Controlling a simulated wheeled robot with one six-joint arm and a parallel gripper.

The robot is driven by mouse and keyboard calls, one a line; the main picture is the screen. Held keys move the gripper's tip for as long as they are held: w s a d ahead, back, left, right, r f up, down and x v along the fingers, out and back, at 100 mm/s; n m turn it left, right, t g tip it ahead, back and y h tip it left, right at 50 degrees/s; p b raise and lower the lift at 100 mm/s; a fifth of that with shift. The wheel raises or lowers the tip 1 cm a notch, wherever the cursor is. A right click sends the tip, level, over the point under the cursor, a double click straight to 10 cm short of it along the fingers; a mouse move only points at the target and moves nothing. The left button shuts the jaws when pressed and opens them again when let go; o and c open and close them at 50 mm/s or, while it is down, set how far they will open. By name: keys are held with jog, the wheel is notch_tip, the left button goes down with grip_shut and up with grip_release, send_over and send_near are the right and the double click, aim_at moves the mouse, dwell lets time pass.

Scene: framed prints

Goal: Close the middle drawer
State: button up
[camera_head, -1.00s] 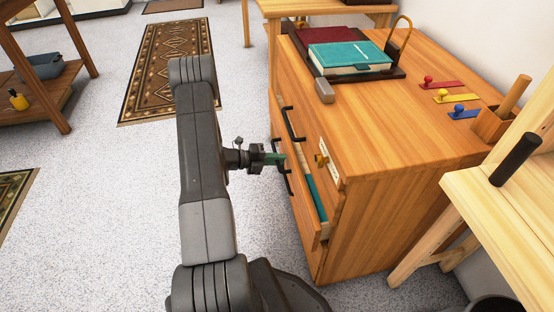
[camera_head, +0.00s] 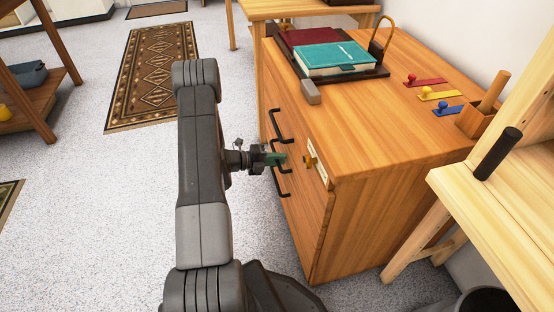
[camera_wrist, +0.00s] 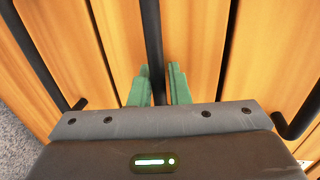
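The wooden cabinet (camera_head: 385,160) has black bar handles on its drawer fronts. The middle drawer's handle (camera_wrist: 153,35) runs between the green fingers of my gripper (camera_wrist: 160,72), which look closed on it, with very little room at either side. In the head view my gripper (camera_head: 277,159) reaches the cabinet front at the middle handle. The drawer fronts look flush, with no drawer interior showing. My arm hides part of the view, and the fingertips are small in the head view.
A light wooden table (camera_head: 500,210) stands close at right. Open floor lies left.

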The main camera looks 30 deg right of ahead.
jog(key=p+v, duration=0.3)
jog(key=v, duration=1)
jog(key=shift+a, duration=0.4)
jog(key=shift+w+d, duration=0.1)
jog(key=b+x, duration=0.3)
jog(key=x, duration=1)
jog(key=shift+d+f, duration=0.1)
jog(key=shift+d, duration=0.25)
jog(key=shift+a, duration=0.1)
jog(key=shift+a, duration=0.1)
